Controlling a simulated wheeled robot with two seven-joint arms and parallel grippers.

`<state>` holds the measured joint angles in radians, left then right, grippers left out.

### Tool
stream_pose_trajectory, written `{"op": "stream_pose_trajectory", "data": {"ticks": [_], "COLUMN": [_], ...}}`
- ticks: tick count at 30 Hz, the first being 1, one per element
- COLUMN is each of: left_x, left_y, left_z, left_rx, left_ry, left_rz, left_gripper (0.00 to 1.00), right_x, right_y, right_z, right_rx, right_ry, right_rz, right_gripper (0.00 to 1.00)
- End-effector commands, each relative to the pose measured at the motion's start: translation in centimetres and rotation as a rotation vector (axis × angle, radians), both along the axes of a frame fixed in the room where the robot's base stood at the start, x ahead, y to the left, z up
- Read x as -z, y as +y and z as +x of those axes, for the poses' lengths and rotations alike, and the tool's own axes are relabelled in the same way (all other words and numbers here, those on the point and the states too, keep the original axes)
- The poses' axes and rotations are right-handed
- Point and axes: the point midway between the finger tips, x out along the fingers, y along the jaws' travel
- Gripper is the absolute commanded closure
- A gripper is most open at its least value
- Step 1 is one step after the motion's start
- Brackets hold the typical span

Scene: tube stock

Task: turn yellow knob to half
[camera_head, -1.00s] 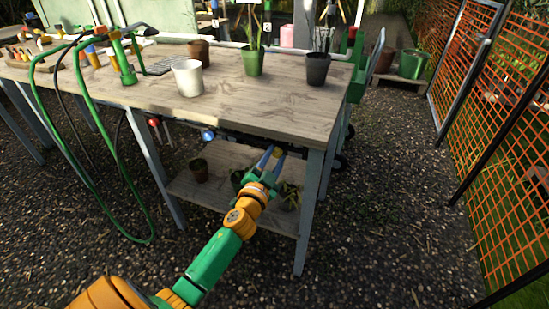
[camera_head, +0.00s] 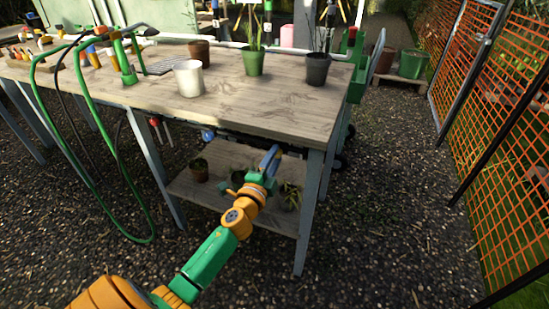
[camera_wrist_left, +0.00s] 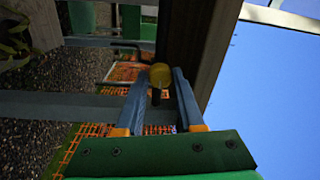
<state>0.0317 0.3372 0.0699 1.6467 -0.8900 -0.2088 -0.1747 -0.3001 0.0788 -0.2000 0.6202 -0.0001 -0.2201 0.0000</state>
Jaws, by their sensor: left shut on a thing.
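The yellow knob (camera_wrist_left: 160,75) shows in the left wrist view, on the dark edge under the workbench top. It lies between the tips of my left gripper (camera_wrist_left: 159,84), which is shut on it. A dark part hangs at the knob's lower side. In the head view my left gripper (camera_head: 271,158) reaches up to the bench's front edge near its right leg, and its fingers hide the knob. The knob's exact angle is hard to tell. My right gripper is in neither view.
A red knob (camera_head: 155,122) and a blue knob (camera_head: 208,135) sit along the same front edge. The wooden workbench (camera_head: 240,110) holds pots and a green hose (camera_head: 85,130). A lower shelf (camera_head: 220,205) with potted plants lies under my gripper. Orange fencing (camera_head: 500,150) stands right.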

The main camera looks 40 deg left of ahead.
Motion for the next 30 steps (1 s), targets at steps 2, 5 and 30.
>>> {"op": "stream_pose_trajectory", "data": {"ticks": [2, 5, 30], "left_x": [0.22, 0.23, 0.1], "left_y": [-0.02, -0.02, -0.05], "left_z": [-0.04, -0.04, -0.12], "left_rx": [0.0, 0.0, 0.001], "left_ry": [0.008, 0.011, 0.009], "left_rz": [0.012, 0.025, 0.03], "left_gripper": [1.0, 1.0, 0.34], "right_x": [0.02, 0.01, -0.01], "right_y": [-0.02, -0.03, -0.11], "right_z": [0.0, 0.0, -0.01], "right_rx": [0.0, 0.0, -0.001], "right_ry": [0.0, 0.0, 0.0], "right_rz": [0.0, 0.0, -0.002], "right_gripper": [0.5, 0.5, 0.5]}}
